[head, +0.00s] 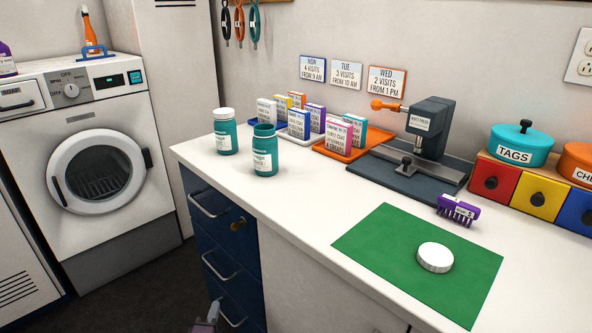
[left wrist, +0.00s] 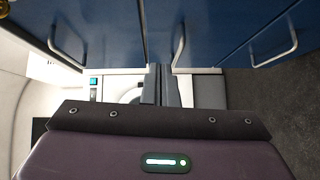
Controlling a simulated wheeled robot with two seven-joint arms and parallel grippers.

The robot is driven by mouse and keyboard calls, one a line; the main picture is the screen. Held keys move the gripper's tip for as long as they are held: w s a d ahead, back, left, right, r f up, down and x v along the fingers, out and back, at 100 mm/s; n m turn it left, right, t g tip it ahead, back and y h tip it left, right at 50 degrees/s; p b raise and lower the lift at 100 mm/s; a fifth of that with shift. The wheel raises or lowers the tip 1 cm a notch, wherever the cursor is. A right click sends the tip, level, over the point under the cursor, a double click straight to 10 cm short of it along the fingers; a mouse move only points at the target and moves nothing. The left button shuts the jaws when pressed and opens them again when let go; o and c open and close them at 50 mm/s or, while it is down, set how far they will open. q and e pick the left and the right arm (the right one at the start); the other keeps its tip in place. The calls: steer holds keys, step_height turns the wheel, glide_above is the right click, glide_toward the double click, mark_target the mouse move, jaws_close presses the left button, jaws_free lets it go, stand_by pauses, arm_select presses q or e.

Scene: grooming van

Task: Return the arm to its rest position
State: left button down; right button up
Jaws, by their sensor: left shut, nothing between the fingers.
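My left gripper (head: 208,318) shows only in part at the bottom edge of the head view, low in front of the navy drawers and below the counter top. In the left wrist view its fingers (left wrist: 160,72) are together with nothing between them, near the navy drawer fronts (left wrist: 105,30). The purple and black gripper body fills the lower part of that view. My right gripper is not in view.
The white counter (head: 300,205) holds a lidded teal jar (head: 225,132), an open teal jar (head: 265,150), and a white lid (head: 435,257) on a green mat (head: 375,245). Drawer handles (head: 218,268) stick out near my left gripper. A washer (head: 95,165) stands left; dark floor (head: 130,295) is clear.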

arm_select(q)
steer(key=s+d+f+m+g+h, duration=0.2)
steer(key=s+d+f+m+g, duration=0.3)
steer(key=s+f+m+g, duration=0.45)
steer(key=s+d+f+m+g, duration=0.25)
steer(key=s+m, duration=0.35)
steer(key=s, duration=0.4)
steer(key=s+d+f+m+g, duration=0.1)
steer(key=s+m+g, duration=0.35)
steer(key=s, duration=0.55)
steer(key=s+a+f+p, duration=0.3)
steer(key=s+f+p, duration=0.1)
steer(key=s+p, duration=0.4)
steer(key=s+a+f+y+p, duration=0.1)
steer(key=s+a+f+p, duration=0.2)
steer(key=s+f+p, duration=0.2)
steer(key=s+p, duration=0.3)
steer(key=s, duration=0.1)
steer(key=shift+s+a+f+p, duration=0.2)
steer(key=shift+s+f+p, duration=0.1)
steer(key=shift+s+p, duration=0.1)
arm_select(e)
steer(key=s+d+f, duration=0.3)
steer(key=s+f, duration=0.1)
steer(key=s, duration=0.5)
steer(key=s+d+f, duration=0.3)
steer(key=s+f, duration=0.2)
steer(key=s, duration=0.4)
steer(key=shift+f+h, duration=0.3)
